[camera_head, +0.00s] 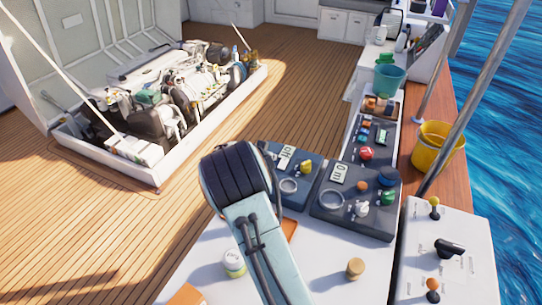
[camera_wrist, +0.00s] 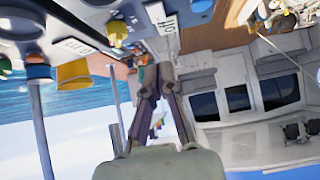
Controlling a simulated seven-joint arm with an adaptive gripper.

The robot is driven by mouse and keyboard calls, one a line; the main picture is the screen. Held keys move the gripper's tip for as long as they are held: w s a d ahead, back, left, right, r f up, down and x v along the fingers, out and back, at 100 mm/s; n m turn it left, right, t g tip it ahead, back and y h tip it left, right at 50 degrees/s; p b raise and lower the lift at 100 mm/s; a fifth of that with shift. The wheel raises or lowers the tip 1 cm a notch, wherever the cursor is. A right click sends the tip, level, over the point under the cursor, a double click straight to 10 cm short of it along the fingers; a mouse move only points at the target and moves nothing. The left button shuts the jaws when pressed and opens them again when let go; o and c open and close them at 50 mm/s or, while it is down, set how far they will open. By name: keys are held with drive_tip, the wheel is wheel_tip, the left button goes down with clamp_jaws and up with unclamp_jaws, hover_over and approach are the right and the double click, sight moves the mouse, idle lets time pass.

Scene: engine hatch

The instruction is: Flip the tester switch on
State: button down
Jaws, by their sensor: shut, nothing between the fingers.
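The left dark control panel (camera_head: 310,197) has an "off" label (camera_head: 287,157), a yellow knob (camera_head: 306,167) and a round ring. The "off" label (camera_wrist: 168,22) and a yellow knob (camera_wrist: 117,32) also show at the top of the upside-down wrist view. I cannot tell which part is the tester switch. My gripper (camera_wrist: 158,82) is shut and empty, its fingertips just below the "off" label in the picture; contact cannot be told. In the head view my arm covers the panel's left side and hides the fingers.
A second dark panel (camera_head: 345,217) with a "0m" label and several coloured knobs sits to the right. A white console (camera_head: 452,230) with levers stands farther right. Two small round pots, one pale (camera_head: 233,263) and one tan (camera_head: 355,268), stand on the white top in front.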

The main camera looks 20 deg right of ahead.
hover_over(283, 164)
drive_tip(key=shift+t+h, duration=0.3)
drive_tip(key=f, duration=0.5)
drive_tip(key=shift+s+a, duration=0.3)
drive_tip(key=shift+s, duration=0.1)
drive_tip(key=f, duration=0.2)
drive_tip(key=w+f, duration=0.1)
drive_tip(key=shift+d+f, duration=0.2)
drive_tip(key=shift+d, duration=0.15)
drive_tip(key=shift+d+f, duration=0.1)
drive_tip(key=shift+f, duration=0.4)
